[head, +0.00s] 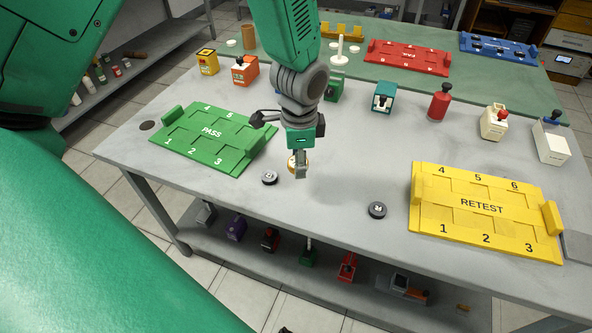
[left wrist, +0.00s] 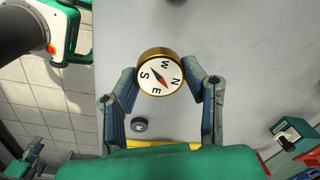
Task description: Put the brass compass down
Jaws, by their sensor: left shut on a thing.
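The brass compass (left wrist: 158,74) has a round brass rim, a white dial with letters and a red-and-dark needle. My left gripper (left wrist: 160,83) is shut on it, with one finger at each side of the rim. In the head view my left gripper (head: 300,173) points down over the middle front of the grey table, and the compass (head: 293,165) shows partly behind its fingers. The compass appears to be held above the table top; the exact height is hard to tell.
Dark round pucks lie on the table (head: 335,215), one left (head: 269,178) and one right (head: 377,210). The green PASS tray (head: 212,133) is at left, the yellow RETEST tray (head: 482,207) at right. Several small devices line the back. Bare table lies between the pucks.

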